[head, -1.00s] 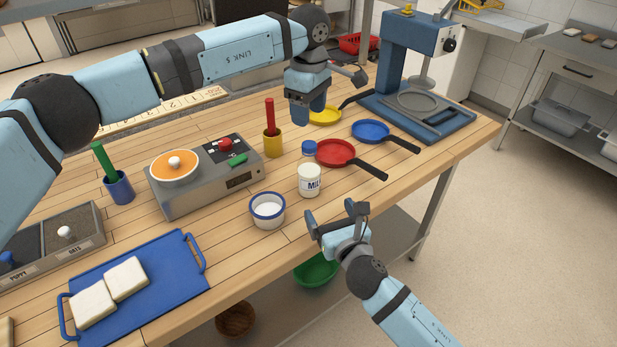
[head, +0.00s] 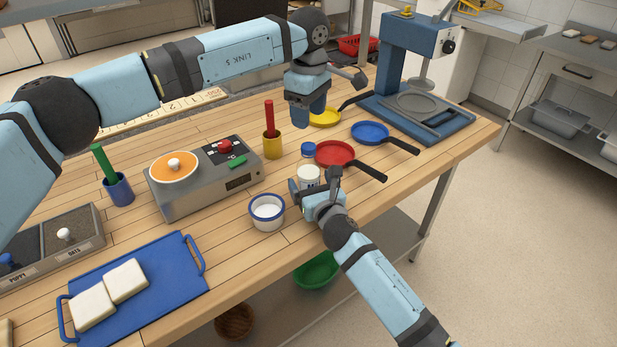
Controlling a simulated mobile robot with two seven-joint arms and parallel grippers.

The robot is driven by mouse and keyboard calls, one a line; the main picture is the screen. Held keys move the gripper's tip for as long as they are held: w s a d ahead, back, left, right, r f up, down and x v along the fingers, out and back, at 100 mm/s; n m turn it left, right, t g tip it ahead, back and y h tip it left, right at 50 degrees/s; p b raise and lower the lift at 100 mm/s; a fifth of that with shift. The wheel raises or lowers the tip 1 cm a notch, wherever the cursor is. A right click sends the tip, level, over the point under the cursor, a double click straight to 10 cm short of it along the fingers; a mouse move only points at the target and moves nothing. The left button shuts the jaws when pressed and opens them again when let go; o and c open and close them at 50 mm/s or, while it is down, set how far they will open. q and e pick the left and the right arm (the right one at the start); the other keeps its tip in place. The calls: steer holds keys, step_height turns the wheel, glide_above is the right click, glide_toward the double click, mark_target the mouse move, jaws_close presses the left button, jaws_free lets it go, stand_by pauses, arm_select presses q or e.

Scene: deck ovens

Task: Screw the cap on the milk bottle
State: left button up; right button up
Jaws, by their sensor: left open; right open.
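The white milk bottle (head: 309,175) stands upright on the table, its lower part hidden by my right gripper. The blue cap (head: 308,149) shows just behind the bottle, beside the red pan; it is not on the bottle's top. My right gripper (head: 313,182) is open at the bottle, with one finger on each side of it in the picture; I cannot tell if they touch it. My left gripper (head: 307,115) is open and empty, pointing down above the table behind the cap.
A red pan (head: 335,153) lies close to the cap, with blue (head: 369,132) and yellow pans (head: 325,116) behind. A white bowl with a blue rim (head: 267,211) stands left of my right gripper. A yellow cup (head: 272,146) holds a red stick. The front table edge is near.

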steer(key=shift+x, duration=1.4)
